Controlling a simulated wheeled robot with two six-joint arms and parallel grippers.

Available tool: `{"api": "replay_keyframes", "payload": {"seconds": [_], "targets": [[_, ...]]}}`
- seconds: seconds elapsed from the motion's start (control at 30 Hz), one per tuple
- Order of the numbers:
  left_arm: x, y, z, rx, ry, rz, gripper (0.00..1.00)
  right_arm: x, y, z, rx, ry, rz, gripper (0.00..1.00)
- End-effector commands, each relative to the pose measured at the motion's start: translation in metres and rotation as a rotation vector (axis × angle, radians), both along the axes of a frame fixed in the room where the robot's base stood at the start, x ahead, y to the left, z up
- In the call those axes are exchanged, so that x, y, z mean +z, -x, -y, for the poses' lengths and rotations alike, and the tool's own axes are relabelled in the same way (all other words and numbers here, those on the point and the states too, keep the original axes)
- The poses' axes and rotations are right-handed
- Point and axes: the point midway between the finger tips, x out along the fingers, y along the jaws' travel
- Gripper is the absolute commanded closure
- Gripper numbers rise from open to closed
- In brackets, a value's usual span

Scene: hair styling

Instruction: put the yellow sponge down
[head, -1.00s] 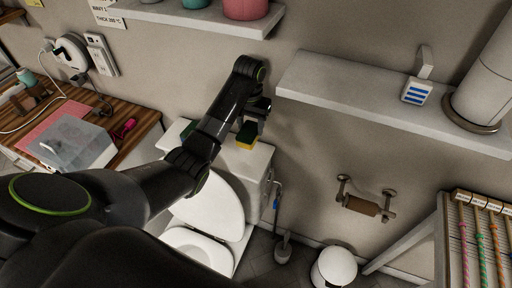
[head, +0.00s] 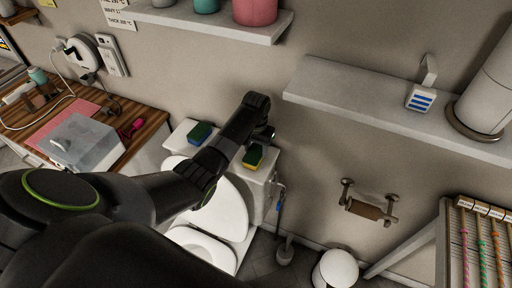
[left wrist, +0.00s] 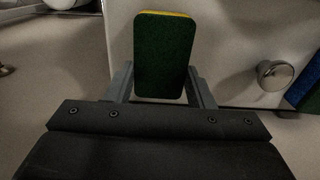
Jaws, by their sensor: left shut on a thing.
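The yellow sponge (head: 253,156), with a dark green top face, is at the right end of the white toilet tank top (head: 180,138). My left gripper (head: 262,140) is shut on it. In the left wrist view the sponge (left wrist: 164,55) sits between the two fingers, its green face toward the camera and a yellow edge at the far side. The tank's pale surface is close behind it; I cannot tell whether they touch. My right gripper is not in view.
A blue sponge (head: 200,132) lies on the tank top to the left. A round metal knob (left wrist: 275,75) stands between the two sponges in the left wrist view. A wall shelf (head: 370,100) is at the right. The toilet lid (head: 222,212) is raised below.

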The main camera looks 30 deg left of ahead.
Motion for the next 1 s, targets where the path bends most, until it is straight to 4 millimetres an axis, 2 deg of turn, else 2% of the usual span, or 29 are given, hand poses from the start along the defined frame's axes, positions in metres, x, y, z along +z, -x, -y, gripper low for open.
{"api": "replay_keyframes", "payload": {"seconds": [0.1,0.13,0.3,0.67,0.83,1.0], "targets": [[-0.002,0.000,0.000,0.000,0.000,0.000,0.73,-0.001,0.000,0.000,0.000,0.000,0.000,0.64],[-0.002,0.000,0.000,0.000,0.000,0.000,0.50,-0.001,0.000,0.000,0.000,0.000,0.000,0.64],[-0.001,0.000,0.000,0.000,0.000,0.000,0.30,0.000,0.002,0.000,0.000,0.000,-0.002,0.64],[0.004,0.000,0.000,0.000,0.000,0.001,0.30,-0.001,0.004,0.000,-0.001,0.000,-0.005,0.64],[0.027,-0.001,0.000,0.000,0.000,0.005,0.30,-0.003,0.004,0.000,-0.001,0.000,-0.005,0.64],[0.064,-0.002,0.000,0.000,-0.001,0.007,0.30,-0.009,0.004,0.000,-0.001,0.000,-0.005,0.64]]}}
